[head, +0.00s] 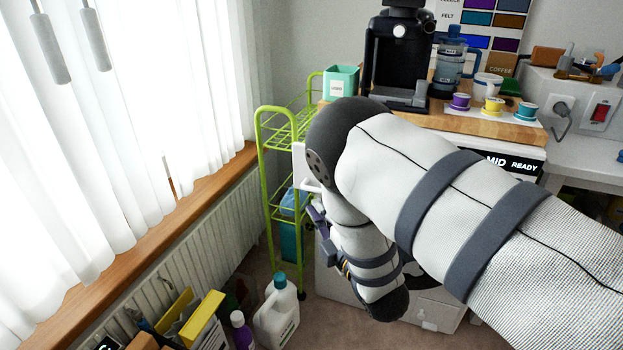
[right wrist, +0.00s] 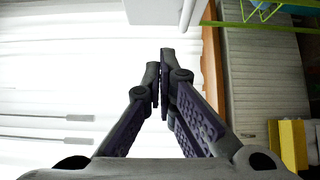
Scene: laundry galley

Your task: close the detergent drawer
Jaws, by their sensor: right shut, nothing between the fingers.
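The detergent drawer (head: 299,160) shows as a white piece jutting out at the left of my right arm in the head view. Most of it and most of the washing machine (head: 440,308) are hidden behind that arm. My right gripper (head: 317,214) is partly hidden, just below the drawer and apart from it as far as I can tell. In the right wrist view its fingers (right wrist: 160,62) are together and empty. A white block at the top edge there (right wrist: 152,10) may be the drawer, beyond the fingertips. My left gripper is not in view.
A green wire cart (head: 263,185) stands close to the left of the drawer. A white jug (head: 277,318) and a yellow box (head: 203,318) are on the floor. The radiator (head: 190,255) and window sill (head: 130,240) run along the left. A coffee machine (head: 398,55) stands on the counter.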

